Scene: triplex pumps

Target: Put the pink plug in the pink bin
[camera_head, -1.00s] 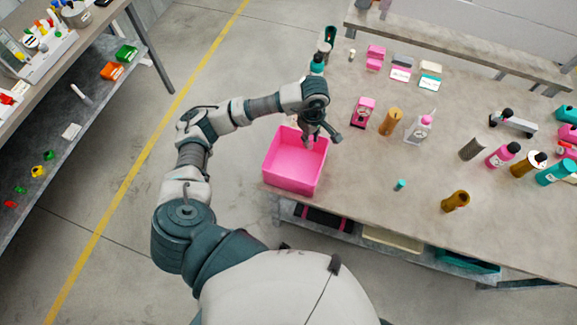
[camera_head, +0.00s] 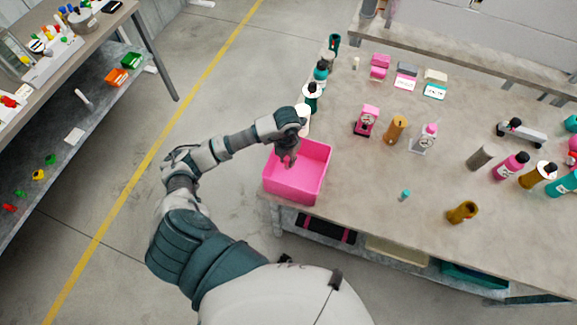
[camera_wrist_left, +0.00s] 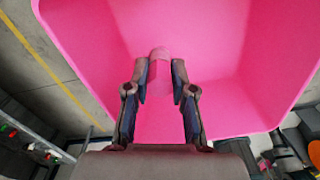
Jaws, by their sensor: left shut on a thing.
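The pink bin (camera_head: 315,183) is an open square box at the left edge of the table. My left gripper (camera_head: 288,162) points down over the bin's opening, toward its back left part. In the left wrist view, the two fingers (camera_wrist_left: 160,78) are shut on the small pink plug (camera_wrist_left: 160,54), whose rounded end shows between the fingertips. The plug blends with the pink bin walls (camera_wrist_left: 215,40) around it. The head view does not show the plug clearly. My right gripper is not in view.
Bottles (camera_head: 311,95) stand just behind the bin. A pink dispenser (camera_head: 366,121), an orange bottle (camera_head: 396,129) and a small teal plug (camera_head: 405,195) are to the right on the table (camera_head: 350,220). The table's front middle is mostly clear.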

